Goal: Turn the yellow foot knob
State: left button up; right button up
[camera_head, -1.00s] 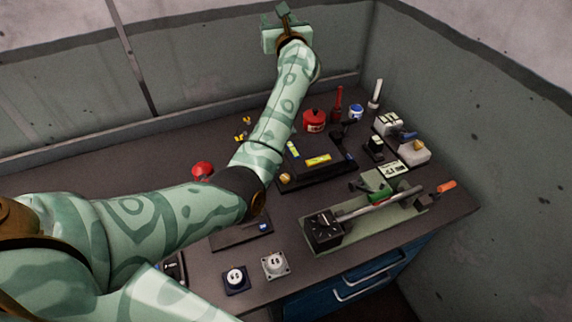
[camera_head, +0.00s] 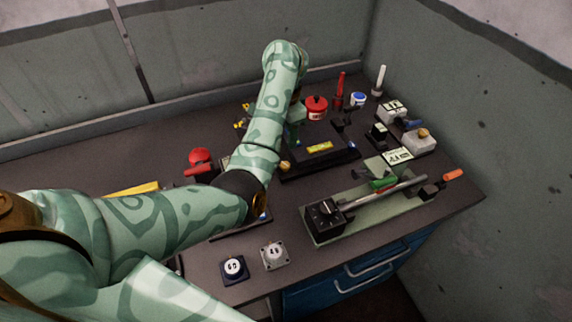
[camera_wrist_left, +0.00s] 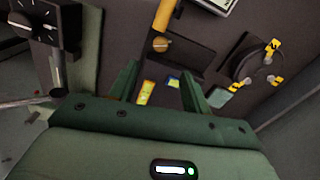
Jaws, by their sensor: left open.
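The round dark device with several yellow foot knobs (camera_wrist_left: 272,45) is at the right of the left wrist view. Two more of its yellow knobs show there, one at its near edge (camera_wrist_left: 276,80) and one at its left (camera_wrist_left: 246,82). In the head view, the yellow knobs (camera_head: 240,125) are partly hidden behind my left arm. My left gripper (camera_wrist_left: 158,72) is open and empty, pointing down over the dark tray, with the round device to its right and apart from it. In the head view my forearm hides most of the gripper. My right gripper is not in view.
The dark tray (camera_head: 335,163) holds a yellow label and has an orange-yellow corner knob (camera_wrist_left: 160,44). A red pot (camera_head: 316,103) and red mushroom-shaped piece (camera_head: 200,156) are near my arm. A dial box (camera_head: 323,213) with a long lever stands in front. Walls bound the bench's back and right.

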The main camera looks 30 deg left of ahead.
aim_at(286, 164)
pick_arm(q)
notch_tip(286, 164, down, 12)
jog(key=b, duration=0.4)
jog(key=shift+r, duration=0.15)
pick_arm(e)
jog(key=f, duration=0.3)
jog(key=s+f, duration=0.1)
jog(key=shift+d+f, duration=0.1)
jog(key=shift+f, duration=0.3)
pick_arm(q)
jog(key=c, duration=1)
jog(key=shift+w, duration=0.1)
jog(key=n+b, duration=0.2)
jog(key=b, duration=0.1)
jog(key=n+b, duration=0.1)
jog(key=n, duration=0.1)
jog(key=shift+f, duration=0.25)
jog(key=shift+r+n+b, duration=0.1)
jog(key=shift+n+b, duration=0.2)
jog(key=shift+b, duration=0.1)
jog(key=shift+r, duration=0.2)
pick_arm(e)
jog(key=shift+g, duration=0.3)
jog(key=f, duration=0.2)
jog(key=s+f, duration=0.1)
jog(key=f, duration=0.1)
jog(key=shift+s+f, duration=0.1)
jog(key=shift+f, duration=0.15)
